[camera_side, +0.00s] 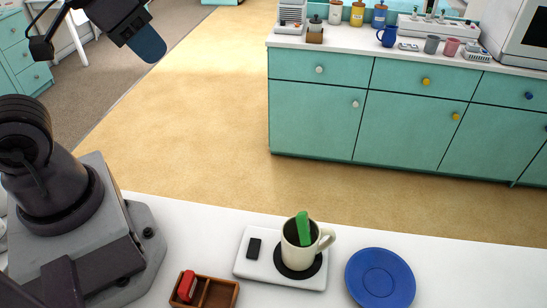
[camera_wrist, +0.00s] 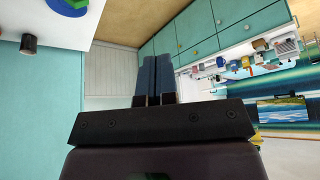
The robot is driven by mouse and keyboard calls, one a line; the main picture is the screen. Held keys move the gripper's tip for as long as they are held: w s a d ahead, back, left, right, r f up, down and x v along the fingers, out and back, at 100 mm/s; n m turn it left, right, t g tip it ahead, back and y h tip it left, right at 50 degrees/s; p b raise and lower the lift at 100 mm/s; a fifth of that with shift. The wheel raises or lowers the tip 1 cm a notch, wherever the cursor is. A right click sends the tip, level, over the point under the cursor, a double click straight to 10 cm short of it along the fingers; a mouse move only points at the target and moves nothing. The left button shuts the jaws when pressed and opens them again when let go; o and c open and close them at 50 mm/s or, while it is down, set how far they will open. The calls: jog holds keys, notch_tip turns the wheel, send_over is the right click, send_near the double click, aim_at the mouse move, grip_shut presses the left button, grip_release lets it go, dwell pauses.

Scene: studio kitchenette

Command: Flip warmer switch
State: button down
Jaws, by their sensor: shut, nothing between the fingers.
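The warmer (camera_side: 248,270) is a white slab on the white counter in the side view. A black rocker switch (camera_side: 254,247) sits on its left part, and I cannot tell which way it is tipped. A cream mug (camera_side: 296,255) stands upright on the warmer's round black pad (camera_side: 312,270), with a green object (camera_side: 302,228) sticking up from it. My gripper (camera_side: 150,48) is high at the top left, far from the warmer. In the wrist view its two blue fingers (camera_wrist: 157,78) are together with nothing between them.
A wooden box (camera_side: 220,292) holding a red item (camera_side: 187,285) is left of the warmer. A blue plate (camera_side: 380,278) lies to its right. Free air separates my gripper from the counter. Teal cabinets (camera_side: 400,105) with kitchen items on top stand across the floor.

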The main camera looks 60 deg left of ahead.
jog(key=w+d+f+m+g, duration=0.2)
jog(key=d+f+m, duration=0.2)
jog(key=m, duration=0.5)
jog(key=w+d+f+m+g+h, duration=0.1)
jog(key=w+d+f+m+g, duration=0.2)
jog(key=f+m, duration=0.5)
jog(key=w+d+f+m+g, duration=0.2)
jog(key=d+f+m, duration=0.4)
jog(key=m, duration=0.4)
jog(key=shift+w+h, duration=0.4)
jog(key=shift+w, duration=0.05)
